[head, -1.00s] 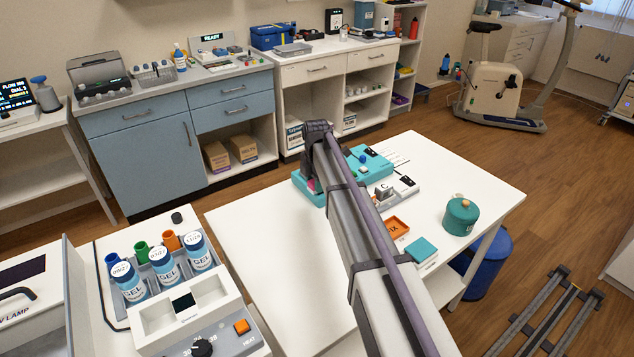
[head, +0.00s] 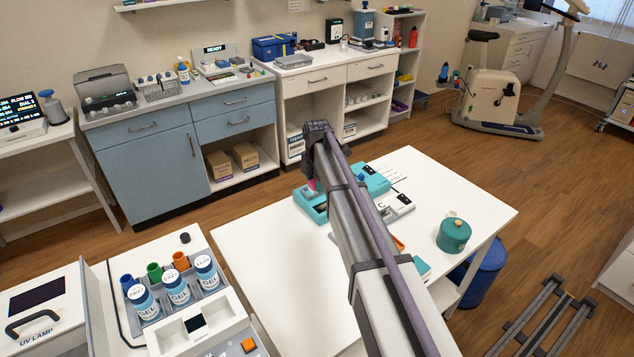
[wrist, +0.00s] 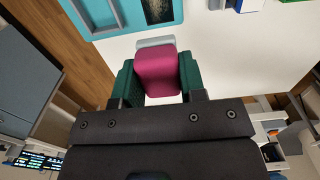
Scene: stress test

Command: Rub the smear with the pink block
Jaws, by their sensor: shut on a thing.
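The pink block (wrist: 158,75) is held between the green fingers of my gripper (wrist: 157,84), with a grey piece at its far end. A little pink (head: 312,185) shows beside my arm in the head view, where the arm hides most of the gripper. A teal tray (wrist: 98,22) lies ahead of the block in the wrist view; it is on the white table in the head view (head: 309,205). A dark speckled patch (wrist: 158,10) inside it is cut by the picture edge; I cannot tell if it is the smear. The block appears apart from the tray's inside.
The white table (head: 265,270) is clear at its front left. A green lidded pot (head: 454,235) stands near its right edge. A second teal item (head: 371,180) and a card marked C (head: 392,207) lie close to my arm. Gel bottles (head: 176,286) stand front left.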

